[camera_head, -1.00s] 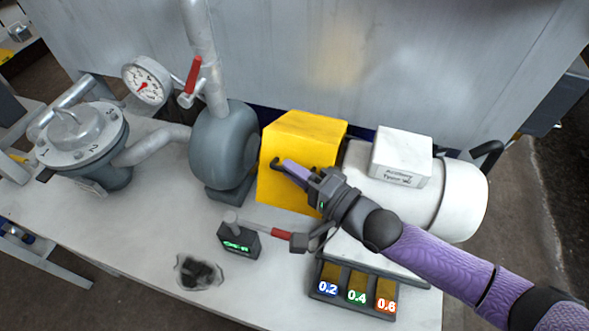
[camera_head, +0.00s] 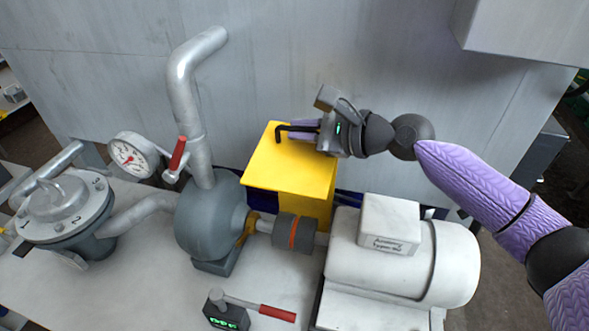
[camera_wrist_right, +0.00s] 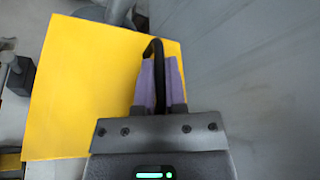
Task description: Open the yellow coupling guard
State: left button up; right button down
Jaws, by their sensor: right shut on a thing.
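The yellow coupling guard (camera_head: 285,170) is swung up and back between the pump and the motor. The shaft coupling (camera_head: 294,233), dark with an orange band, is exposed below it. The guard's black hooked handle (camera_head: 283,132) is on its upper face. My right gripper (camera_head: 300,130) is shut on this handle, at the guard's upper right. In the right wrist view, the purple fingers (camera_wrist_right: 160,82) close around the black handle (camera_wrist_right: 154,47), with the yellow panel (camera_wrist_right: 90,85) to their left. My left gripper is not in view.
The grey pump (camera_head: 208,215) with its upright pipe and red-handled valve (camera_head: 177,155) stands left of the guard. The white motor (camera_head: 385,265) is to the right. A grey wall (camera_head: 330,50) rises close behind.

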jog(key=w, duration=0.1)
jog(key=w+d+m, duration=0.1)
jog(key=w, duration=0.1)
jog(key=w+r+m+g, duration=0.1)
jog(key=w, duration=0.1)
jog(key=shift+d, duration=0.25)
jog(key=shift+w+d+b, duration=0.15)
jog(key=shift+w+d, duration=0.1)
jog(key=shift+w, duration=0.35)
jog(key=shift+w+d+b, duration=0.15)
jog(key=shift+w+d, duration=0.05)
jog(key=shift+w, duration=0.35)
jog(key=c, duration=0.7)
grip_release()
jog(key=shift+w, duration=0.15)
